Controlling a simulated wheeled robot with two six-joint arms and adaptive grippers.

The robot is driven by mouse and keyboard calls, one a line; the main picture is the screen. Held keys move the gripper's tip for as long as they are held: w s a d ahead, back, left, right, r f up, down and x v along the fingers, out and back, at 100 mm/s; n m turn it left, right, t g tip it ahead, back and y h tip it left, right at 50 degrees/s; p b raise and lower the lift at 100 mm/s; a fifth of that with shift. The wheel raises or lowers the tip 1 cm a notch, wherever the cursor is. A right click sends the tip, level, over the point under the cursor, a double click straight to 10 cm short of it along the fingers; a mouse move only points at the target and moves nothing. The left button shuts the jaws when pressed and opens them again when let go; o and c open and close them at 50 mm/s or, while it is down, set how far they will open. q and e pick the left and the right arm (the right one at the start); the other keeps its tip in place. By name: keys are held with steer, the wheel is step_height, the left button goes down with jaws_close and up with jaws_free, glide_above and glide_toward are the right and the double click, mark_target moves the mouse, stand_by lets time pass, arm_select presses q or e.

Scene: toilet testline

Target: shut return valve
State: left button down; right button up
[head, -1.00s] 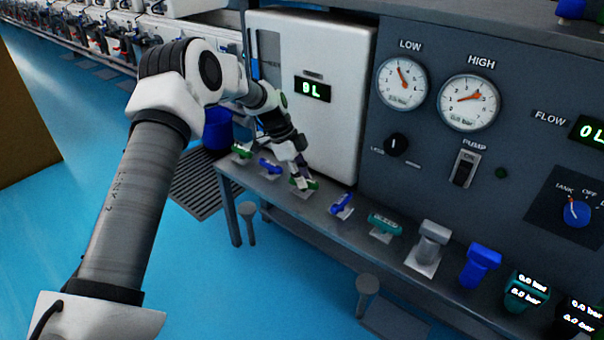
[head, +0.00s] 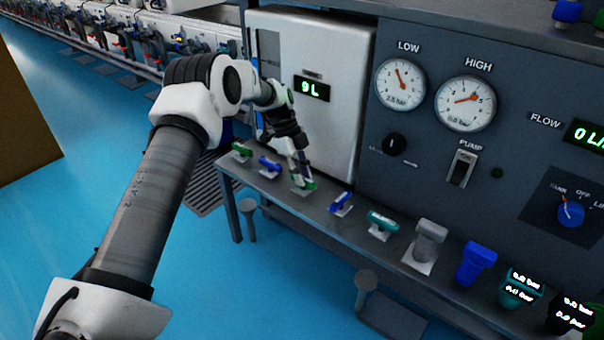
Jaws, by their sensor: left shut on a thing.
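A row of valves with coloured handles runs along the grey bench ledge (head: 325,209). My left gripper (head: 303,181) is shut on the third handle from the left, a green valve handle (head: 309,185), above its pale plate. The fingers hide part of this handle. To its left are a green handle (head: 242,149) and a blue handle (head: 269,163). To its right are a blue handle (head: 341,202) and a teal handle (head: 383,221). The labels are too small to read, so I cannot tell which is the return valve. My right gripper is not in view.
A white tank box (head: 335,120) with a "9 L" display stands behind the valves. The panel holds the LOW gauge (head: 400,83), HIGH gauge (head: 465,103), pump switch (head: 461,168) and a blue selector knob (head: 571,213). Grey (head: 429,240) and blue (head: 477,262) fittings stand further right.

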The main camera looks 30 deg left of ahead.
arm_select(q)
steer(key=c, duration=1)
jaws_free()
steer(key=shift+f, duration=0.1)
steer(key=shift+c, duration=0.2)
steer(key=v, duration=1.2)
